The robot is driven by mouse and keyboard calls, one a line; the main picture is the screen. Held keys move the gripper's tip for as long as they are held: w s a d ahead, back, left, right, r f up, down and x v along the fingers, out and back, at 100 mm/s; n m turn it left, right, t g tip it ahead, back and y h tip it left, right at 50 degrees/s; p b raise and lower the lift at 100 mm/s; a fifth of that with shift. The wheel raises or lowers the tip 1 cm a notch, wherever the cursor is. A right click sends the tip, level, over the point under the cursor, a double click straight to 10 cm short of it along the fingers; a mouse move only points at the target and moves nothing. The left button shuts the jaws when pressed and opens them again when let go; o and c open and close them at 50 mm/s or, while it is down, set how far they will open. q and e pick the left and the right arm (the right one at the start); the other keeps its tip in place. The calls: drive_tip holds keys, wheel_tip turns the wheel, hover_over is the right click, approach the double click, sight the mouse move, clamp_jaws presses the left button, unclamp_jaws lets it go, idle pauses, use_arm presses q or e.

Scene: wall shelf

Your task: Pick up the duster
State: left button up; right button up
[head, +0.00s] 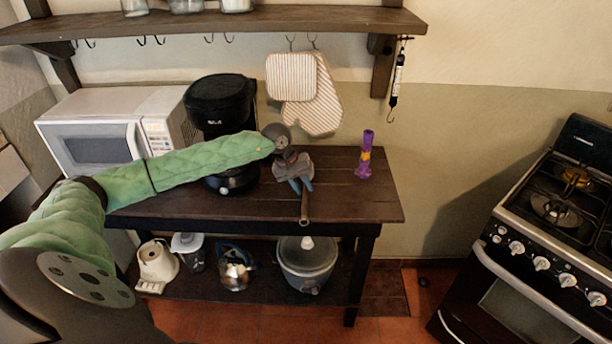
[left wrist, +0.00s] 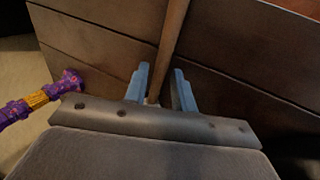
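A thin brown wooden stick, which looks like the duster's handle (head: 305,208), reaches from my left gripper (head: 302,186) toward the table's front edge in the head view. The head of the duster cannot be made out. In the left wrist view the stick (left wrist: 171,40) runs down from the top edge to between the two blue fingers of my left gripper (left wrist: 161,80). The fingers stand apart, with a visible gap between the stick and the right finger. The stick is around the middle of the gap and does not look clamped. My right gripper is out of view.
The dark table (head: 345,200) holds a purple object with a yellow band (head: 366,157) at right, a black appliance (head: 215,100) and a white microwave (head: 90,140). Pot holders (head: 290,78) hang behind. A stove (head: 540,240) stands at right. The table's right part is mostly clear.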

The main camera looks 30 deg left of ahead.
use_arm(q)
drive_tip(key=shift+d+f, duration=0.1)
drive_tip(key=shift+f, duration=0.15)
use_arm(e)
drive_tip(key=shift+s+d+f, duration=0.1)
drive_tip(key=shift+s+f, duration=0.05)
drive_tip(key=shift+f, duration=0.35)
use_arm(q)
clamp_jaws()
drive_tip(key=shift+r, duration=0.1)
